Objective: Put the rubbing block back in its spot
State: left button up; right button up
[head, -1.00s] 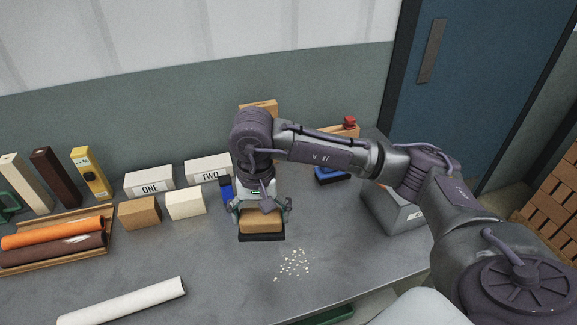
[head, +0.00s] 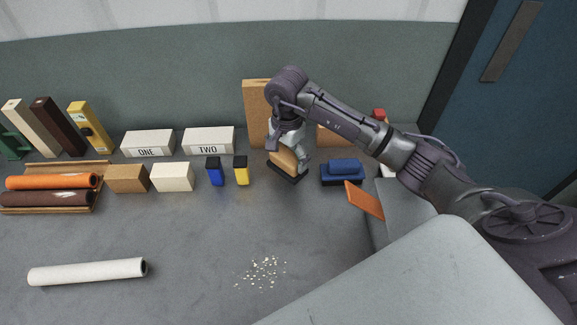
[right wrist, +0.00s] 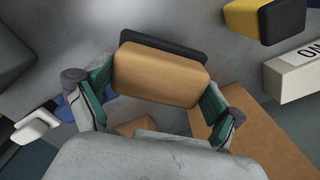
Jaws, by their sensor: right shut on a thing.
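The rubbing block (head: 287,162) is a tan wooden block on a black base. My right gripper (head: 289,150) is shut on its sides, near the back of the grey bench. The block looks tilted in the head view; I cannot tell whether its base touches the bench. In the right wrist view the block (right wrist: 162,75) sits between the two green-padded fingers. A blue block on a dark base (head: 342,173) stands just right of it. My left gripper is not in view.
Small yellow (head: 241,171) and blue (head: 215,171) pieces stand left of the held block. A tall tan board (head: 256,110) leans behind it. White boxes marked ONE (head: 148,143) and TWO (head: 208,140) stand farther left. White crumbs (head: 262,272) lie on the open front bench.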

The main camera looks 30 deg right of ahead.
aim_at(287, 168)
notch_tip(287, 168, down, 5)
jog(key=shift+r+p, duration=0.2)
jog(key=shift+p, duration=0.25)
jog(key=shift+f, duration=0.35)
jog(key=o, duration=0.6)
jog(key=shift+f+b, duration=0.1)
jog(key=shift+b, duration=0.2)
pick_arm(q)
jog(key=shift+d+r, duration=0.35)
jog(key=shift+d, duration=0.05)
pick_arm(e)
jog(key=shift+o, duration=0.7)
